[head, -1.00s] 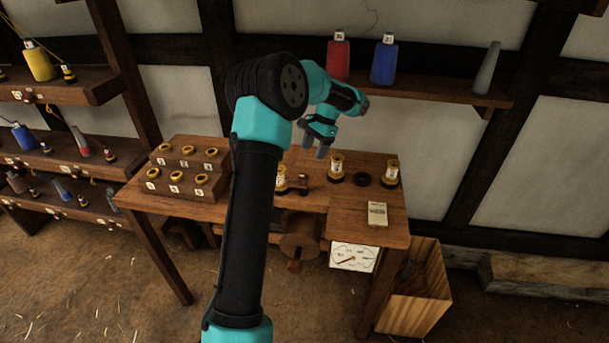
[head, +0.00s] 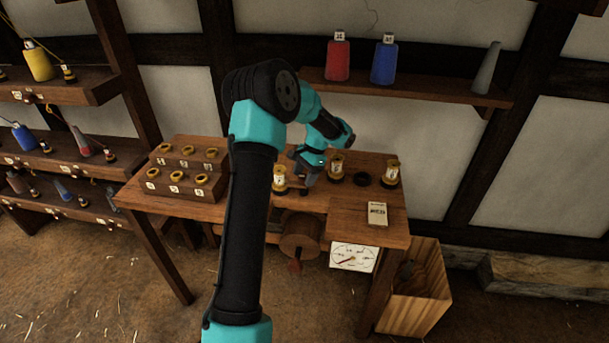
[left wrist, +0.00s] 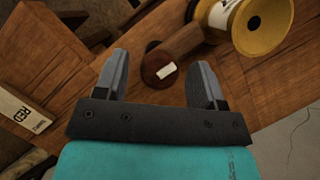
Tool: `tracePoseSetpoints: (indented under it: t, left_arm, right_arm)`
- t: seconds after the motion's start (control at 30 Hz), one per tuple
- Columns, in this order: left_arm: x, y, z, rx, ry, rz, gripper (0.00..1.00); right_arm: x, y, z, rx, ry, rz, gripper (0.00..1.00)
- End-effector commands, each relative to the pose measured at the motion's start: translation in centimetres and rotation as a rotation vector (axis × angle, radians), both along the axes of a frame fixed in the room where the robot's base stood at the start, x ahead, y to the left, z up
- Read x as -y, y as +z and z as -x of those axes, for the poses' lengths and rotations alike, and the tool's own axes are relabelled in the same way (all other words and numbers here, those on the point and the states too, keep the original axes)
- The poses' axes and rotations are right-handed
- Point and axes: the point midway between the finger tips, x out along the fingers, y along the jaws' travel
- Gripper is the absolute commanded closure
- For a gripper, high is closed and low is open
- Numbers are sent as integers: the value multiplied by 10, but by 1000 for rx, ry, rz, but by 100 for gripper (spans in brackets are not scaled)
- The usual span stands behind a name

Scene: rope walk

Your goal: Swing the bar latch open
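My left gripper (head: 308,180) is over the middle of the wooden bench, pointing down. In the left wrist view its two grey fingers (left wrist: 160,58) are apart with nothing gripped. Between and beyond the fingertips is a short wooden bar with a round, dark red-brown end bearing a white mark, which looks like the bar latch (left wrist: 158,68). Its other end runs toward a gold-flanged spool (left wrist: 240,25). I cannot tell whether the fingers touch the bar. In the head view the gripper mostly hides it. My right gripper is not in view.
Gold-topped spools (head: 336,168) and a dark ring (head: 361,179) stand behind and right of the gripper. A card marked RED (head: 377,213) lies at the bench's right. A stepped rack (head: 183,177) holds several rings at left. A dial (head: 354,257) hangs in front, beside a wooden box (head: 420,290).

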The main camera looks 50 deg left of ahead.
Motion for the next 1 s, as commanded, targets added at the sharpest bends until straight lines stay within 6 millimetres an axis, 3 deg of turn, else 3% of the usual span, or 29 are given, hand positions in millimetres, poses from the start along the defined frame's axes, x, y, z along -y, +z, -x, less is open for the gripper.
tracePoseSetpoints:
  t: [0.5, 1.0]
  left_arm:
    - [0, 0, 0, 0, 0, 0, 84]
    - [-1, 1, 0, 1, 104, -1, 84]
  right_arm:
    - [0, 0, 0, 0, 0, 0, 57]
    - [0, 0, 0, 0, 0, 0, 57]
